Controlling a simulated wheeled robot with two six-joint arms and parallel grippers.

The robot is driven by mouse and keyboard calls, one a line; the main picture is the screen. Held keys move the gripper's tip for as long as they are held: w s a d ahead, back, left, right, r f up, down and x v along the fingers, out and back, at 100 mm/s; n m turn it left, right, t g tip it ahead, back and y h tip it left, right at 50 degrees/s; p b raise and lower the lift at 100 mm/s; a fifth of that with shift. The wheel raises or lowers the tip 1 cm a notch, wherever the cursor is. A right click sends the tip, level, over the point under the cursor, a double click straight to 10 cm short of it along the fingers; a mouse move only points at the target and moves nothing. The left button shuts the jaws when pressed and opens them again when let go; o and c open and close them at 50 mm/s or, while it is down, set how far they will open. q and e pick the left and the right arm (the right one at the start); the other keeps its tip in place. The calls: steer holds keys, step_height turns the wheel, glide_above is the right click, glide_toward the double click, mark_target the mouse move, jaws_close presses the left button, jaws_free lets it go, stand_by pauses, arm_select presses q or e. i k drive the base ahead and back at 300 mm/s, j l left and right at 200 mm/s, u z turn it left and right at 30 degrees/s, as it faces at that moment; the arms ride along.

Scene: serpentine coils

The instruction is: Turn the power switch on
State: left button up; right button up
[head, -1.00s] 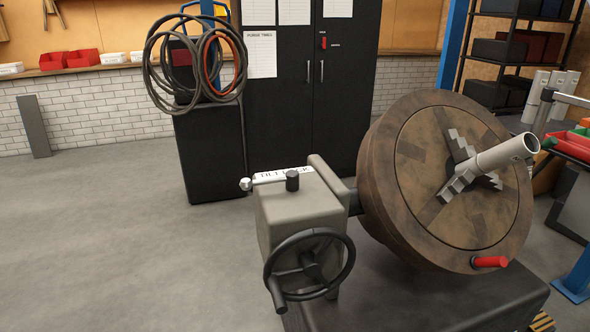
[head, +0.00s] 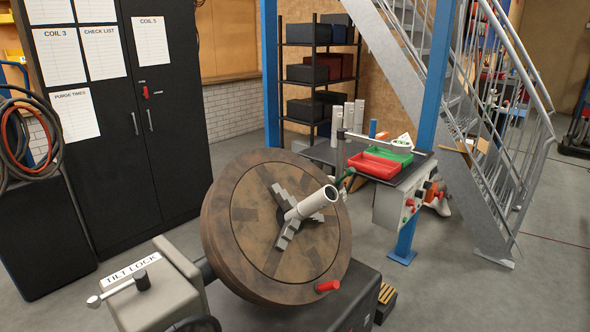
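No part that I can surely name as the power switch shows. A light grey control box (head: 388,210) with small red and dark controls is fixed under the front of a bench at the right of centre; its controls are too small to tell apart. A round wooden-faced turntable (head: 240,222) with a pale tube on its jaws stands tilted in front, with a red handle (head: 328,286) at its lower rim. A grey housing labelled TILT LOCK (head: 185,290) is at its left. Neither of my grippers is in view.
The bench (head: 420,172) holds red and green trays (head: 375,165). A blue post (head: 430,100) and a metal staircase (head: 480,130) stand beside it. A black cabinet (head: 170,130) is at the left. Open floor (head: 540,270) lies at the right.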

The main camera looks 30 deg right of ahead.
mark_target(409, 202)
steer(key=z, duration=1.7)
steer(key=i+l, duration=0.25)
steer(key=l, duration=0.2)
steer(key=i+l, duration=0.3)
steer(key=l, duration=0.15)
steer(key=i+l, duration=0.25)
steer(key=l, duration=0.15)
